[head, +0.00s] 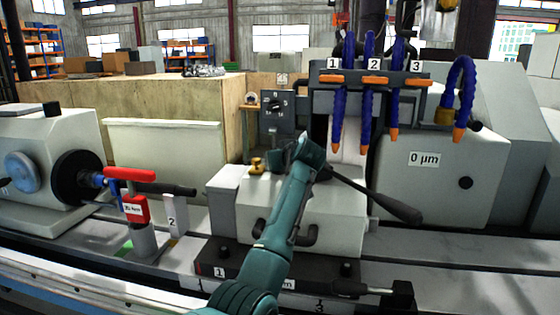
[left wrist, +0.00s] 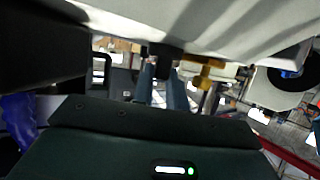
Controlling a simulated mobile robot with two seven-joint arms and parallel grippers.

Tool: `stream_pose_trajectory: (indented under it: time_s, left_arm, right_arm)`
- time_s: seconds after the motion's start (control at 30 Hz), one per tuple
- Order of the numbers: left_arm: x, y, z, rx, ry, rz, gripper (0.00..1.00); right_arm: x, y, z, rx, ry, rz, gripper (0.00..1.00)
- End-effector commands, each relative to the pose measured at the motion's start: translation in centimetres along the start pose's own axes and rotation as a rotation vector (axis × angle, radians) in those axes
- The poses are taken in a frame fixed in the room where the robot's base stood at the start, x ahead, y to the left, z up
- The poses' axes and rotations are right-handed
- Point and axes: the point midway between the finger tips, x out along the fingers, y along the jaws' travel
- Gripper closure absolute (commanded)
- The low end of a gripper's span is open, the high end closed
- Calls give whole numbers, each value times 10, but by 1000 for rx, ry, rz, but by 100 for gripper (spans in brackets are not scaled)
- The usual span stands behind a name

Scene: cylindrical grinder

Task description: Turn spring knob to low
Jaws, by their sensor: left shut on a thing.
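The teal left arm comes up from the bottom of the head view, and my left gripper (head: 296,152) is at the top of the grey tailstock block (head: 340,205). In the left wrist view my left gripper (left wrist: 162,88) has its two fingers close together on a small dark knob (left wrist: 166,62) under the pale block. I take it for the spring knob. Its marks and setting cannot be read, and in the head view the arm mostly hides it. A brass fitting (head: 257,165) sits just beside it, also in the left wrist view (left wrist: 205,75). My right gripper is not in view.
A black lever (head: 385,197) slopes down right of the gripper. A dark dial panel (head: 276,110) stands behind it. Blue coolant hoses (head: 367,110) hang at the right. A red-handled clamp (head: 130,175) and a black chuck (head: 78,177) are at the left.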

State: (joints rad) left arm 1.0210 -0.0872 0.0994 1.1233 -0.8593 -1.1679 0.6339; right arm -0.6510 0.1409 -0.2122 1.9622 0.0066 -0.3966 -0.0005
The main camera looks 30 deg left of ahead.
Motion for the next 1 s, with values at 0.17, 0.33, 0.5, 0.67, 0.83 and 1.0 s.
stream_pose_trajectory:
  time_s: [0.17,0.33,0.5,0.67,0.83,1.0]
  left_arm:
    - [0,0,1,0,-4,0,75]
    - [0,0,1,1,-2,1,64]
    - [0,0,0,1,-2,1,64]
    - [-7,1,1,1,0,3,64]
    - [-35,2,3,-2,1,5,64]
    - [-75,1,3,-3,0,5,64]
  right_arm:
    - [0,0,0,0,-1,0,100]
    - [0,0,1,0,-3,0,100]
    - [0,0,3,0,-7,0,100]
    - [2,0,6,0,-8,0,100]
    - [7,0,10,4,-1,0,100]
    - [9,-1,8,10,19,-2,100]
